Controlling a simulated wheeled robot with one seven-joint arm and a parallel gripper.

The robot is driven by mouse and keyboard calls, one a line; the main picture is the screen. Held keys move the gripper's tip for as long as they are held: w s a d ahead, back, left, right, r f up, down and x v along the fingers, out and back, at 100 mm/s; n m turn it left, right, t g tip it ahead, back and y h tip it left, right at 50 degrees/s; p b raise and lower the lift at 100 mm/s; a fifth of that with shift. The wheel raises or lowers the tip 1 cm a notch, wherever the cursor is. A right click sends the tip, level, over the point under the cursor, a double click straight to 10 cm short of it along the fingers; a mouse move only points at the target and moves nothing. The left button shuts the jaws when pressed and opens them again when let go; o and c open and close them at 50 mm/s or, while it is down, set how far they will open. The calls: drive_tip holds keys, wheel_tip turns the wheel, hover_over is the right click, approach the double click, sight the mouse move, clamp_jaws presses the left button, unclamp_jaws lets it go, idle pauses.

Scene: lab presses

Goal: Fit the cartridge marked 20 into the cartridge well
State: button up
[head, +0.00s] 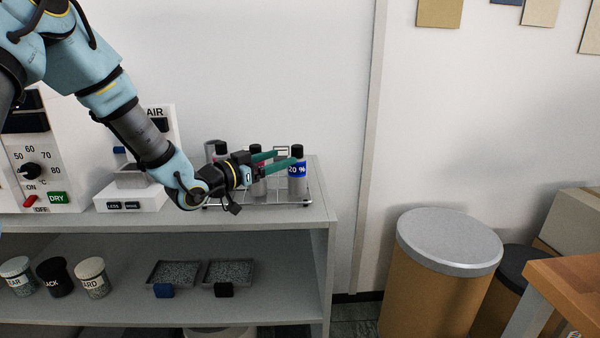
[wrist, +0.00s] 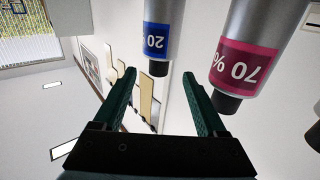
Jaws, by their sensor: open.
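The cartridge marked 20 (head: 297,185) is a grey cylinder with a blue label and black cap, upright at the right end of a wire rack (head: 262,201). It shows inverted in the wrist view (wrist: 156,40). My gripper (head: 285,159) is open and level, its green fingers pointing right toward this cartridge's upper part. In the wrist view the cartridge's cap appears between the open fingertips (wrist: 159,75); I cannot tell whether they touch it. I cannot identify the cartridge well for sure; the white AIR unit (head: 157,199) left of my gripper has a grey part on it.
A cartridge marked 70 % (wrist: 245,57) with a magenta label stands close beside the 20; another grey one (head: 220,152) is partly hidden behind my gripper. A DRY control panel (head: 45,160) is at left. Jars and two trays (head: 228,272) fill the lower shelf.

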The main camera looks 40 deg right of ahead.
drive_tip(key=d+p, duration=0.1)
drive_tip(key=d, duration=0.3)
drive_tip(key=shift+d, duration=0.25)
drive_tip(key=d+p, duration=0.2)
drive_tip(key=d, duration=0.3)
drive_tip(key=shift+d, duration=0.15)
drive_tip(key=shift+c, duration=0.2)
drive_tip(key=shift+r, duration=0.1)
clamp_jaws()
idle(0.7)
